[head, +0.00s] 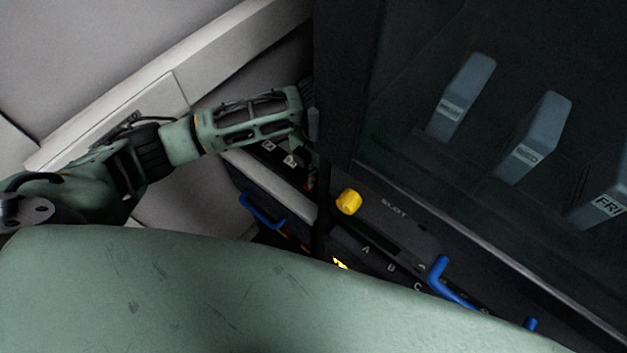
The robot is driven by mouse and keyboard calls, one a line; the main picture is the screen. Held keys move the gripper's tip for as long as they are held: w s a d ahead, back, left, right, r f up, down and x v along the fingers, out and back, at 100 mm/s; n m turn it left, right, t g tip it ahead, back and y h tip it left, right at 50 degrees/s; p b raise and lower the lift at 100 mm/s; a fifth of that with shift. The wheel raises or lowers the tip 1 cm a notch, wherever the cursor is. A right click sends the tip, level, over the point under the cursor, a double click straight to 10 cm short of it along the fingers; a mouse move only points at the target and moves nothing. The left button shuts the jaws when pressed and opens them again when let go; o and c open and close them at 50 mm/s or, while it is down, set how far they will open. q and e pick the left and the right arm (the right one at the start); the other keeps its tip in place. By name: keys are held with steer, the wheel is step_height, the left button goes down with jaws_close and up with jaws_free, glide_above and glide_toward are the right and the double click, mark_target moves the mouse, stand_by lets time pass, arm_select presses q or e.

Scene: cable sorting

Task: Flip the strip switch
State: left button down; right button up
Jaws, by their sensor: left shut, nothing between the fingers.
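My left arm comes in from the left, and its gripper (311,122) reaches the dark edge of a tall black cabinet (343,90). The fingers are shut with nothing between them; their tips are partly lost against the dark cabinet, so I cannot tell whether they touch it. I cannot make out the strip switch for sure. A small bright yellow-orange patch (341,263) shows low in the middle, partly hidden by a green surface in front. My right gripper is not in view.
A yellow knob (349,202) sticks out beside the "SLOT" label. A blue handle (449,281) is at lower right, another blue handle (262,211) at left. Grey labelled blocks (535,138) stand behind the dark panel. A pale wall rail (165,83) runs behind my arm.

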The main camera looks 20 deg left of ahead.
arm_select(q)
steer(key=shift+f+b, duration=0.45)
steer(key=shift+f, duration=0.1)
steer(key=shift+r, duration=0.1)
steer(key=shift+r+p, duration=0.7)
steer(key=shift+r, duration=0.2)
steer(key=shift+r+p, duration=1.55)
steer(key=shift+r, duration=1)
